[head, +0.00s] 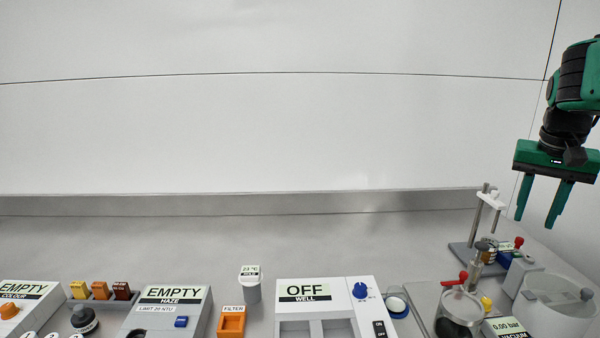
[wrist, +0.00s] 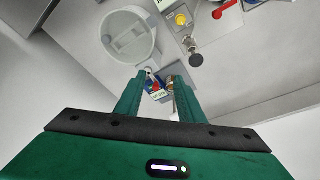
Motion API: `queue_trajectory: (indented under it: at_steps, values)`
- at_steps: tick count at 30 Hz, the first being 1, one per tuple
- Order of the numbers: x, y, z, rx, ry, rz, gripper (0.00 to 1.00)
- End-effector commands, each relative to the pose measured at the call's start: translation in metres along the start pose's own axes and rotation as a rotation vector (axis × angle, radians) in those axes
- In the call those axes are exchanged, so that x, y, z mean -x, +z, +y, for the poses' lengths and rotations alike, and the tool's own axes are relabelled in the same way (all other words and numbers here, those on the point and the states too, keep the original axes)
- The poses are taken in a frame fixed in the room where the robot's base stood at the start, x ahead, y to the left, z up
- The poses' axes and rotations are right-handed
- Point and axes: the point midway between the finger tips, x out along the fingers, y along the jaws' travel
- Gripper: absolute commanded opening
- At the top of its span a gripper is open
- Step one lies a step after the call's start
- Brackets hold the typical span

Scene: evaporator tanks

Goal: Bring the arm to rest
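My gripper (head: 540,203) hangs at the upper right in the head view, high above the bench, with its two green fingers pointing down. The fingers are apart with nothing between them, so it is open and empty. In the wrist view my gripper (wrist: 159,95) shows its two fingers spread above the equipment at the bench's right end. My arm comes in from the right edge of the head view, and part of it is out of frame.
Below my gripper are a clamp stand (head: 489,215), a white round vessel (head: 550,308), a red-handled valve (head: 455,279) and a vacuum display (head: 508,327). The back bench is clear.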

Motion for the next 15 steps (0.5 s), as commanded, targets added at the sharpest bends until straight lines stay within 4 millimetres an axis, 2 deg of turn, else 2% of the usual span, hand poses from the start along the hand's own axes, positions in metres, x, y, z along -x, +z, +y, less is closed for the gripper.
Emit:
queue_trajectory:
  at_steps: [1, 9, 12, 15]
  values:
    - [-0.010, 0.030, 0.013, 0.011, -0.004, -0.029, 0.35]
    - [-0.065, 0.180, 0.058, 0.089, -0.027, -0.165, 0.35]
    - [-0.081, 0.221, 0.066, 0.109, -0.034, -0.199, 0.35]
    - [-0.091, 0.248, 0.071, 0.125, -0.041, -0.220, 0.35]
